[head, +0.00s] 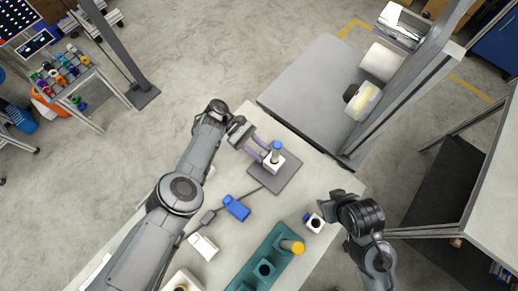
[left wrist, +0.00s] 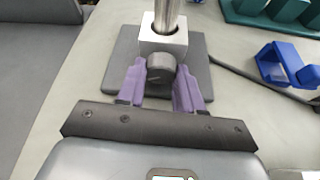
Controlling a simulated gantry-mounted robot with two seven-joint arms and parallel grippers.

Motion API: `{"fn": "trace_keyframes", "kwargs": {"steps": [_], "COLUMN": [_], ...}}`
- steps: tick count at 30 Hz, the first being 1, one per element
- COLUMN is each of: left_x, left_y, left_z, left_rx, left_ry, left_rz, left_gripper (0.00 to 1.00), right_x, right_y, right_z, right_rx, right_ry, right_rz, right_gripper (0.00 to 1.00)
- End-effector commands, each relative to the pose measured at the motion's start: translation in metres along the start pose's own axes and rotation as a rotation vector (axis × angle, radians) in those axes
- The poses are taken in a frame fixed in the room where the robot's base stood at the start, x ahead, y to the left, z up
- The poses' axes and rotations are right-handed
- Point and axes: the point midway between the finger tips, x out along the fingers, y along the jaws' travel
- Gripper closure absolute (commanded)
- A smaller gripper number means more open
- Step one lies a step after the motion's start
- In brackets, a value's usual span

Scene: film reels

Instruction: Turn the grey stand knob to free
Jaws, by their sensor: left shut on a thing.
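The stand has a dark grey base plate (head: 287,177), a pale metal block and an upright post with a blue top (head: 276,147). In the left wrist view the block (left wrist: 163,43) carries the round dark grey knob (left wrist: 161,69) on its near face. My left gripper (left wrist: 160,80) has its two purple fingers on either side of the knob and is shut on it. In the head view the left gripper (head: 263,152) reaches the block from the upper left; the knob is hidden there. My right gripper (head: 343,203) is at the table's right edge, away from the stand; its jaws are unclear.
A blue clamp-like part (head: 236,207) with a dark cable lies left of the stand; it also shows in the left wrist view (left wrist: 268,70).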

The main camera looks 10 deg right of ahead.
Motion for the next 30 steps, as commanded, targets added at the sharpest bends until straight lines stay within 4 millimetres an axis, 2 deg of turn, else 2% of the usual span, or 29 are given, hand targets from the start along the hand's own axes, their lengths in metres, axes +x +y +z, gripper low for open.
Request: {"fn": "trace_keyframes", "kwargs": {"steps": [8,19,20,21,24,30], "left_x": [0.001,0.0,0.0,0.0,0.0,0.0], "left_y": [0.001,0.001,0.002,0.002,0.002,0.001], "left_z": [-0.002,0.001,0.001,0.001,0.0,0.0], "left_rx": [-0.177,-0.209,-0.209,-0.209,-0.209,-0.208], "left_ry": [-0.001,-0.001,-0.001,-0.001,-0.001,-0.001], "left_rz": [-0.078,-0.087,-0.087,-0.087,-0.087,-0.087], "left_gripper": [0.95,0.95,0.6,0.54,0.39,0.39], "right_x": [0.018,0.018,0.018,0.018,0.018,0.018], "right_y": [0.001,0.001,0.001,0.001,0.0,-0.001], "right_z": [0.006,0.006,0.006,0.006,0.006,0.005], "right_rx": [-0.008,-0.006,-0.005,-0.004,-0.002,0.002], "right_ry": [-0.001,-0.001,-0.001,0.0,0.0,0.001], "right_rz": [0.007,0.005,0.004,0.004,0.002,-0.001], "right_gripper": [0.57,0.57,0.57,0.57,0.57,0.57]}}
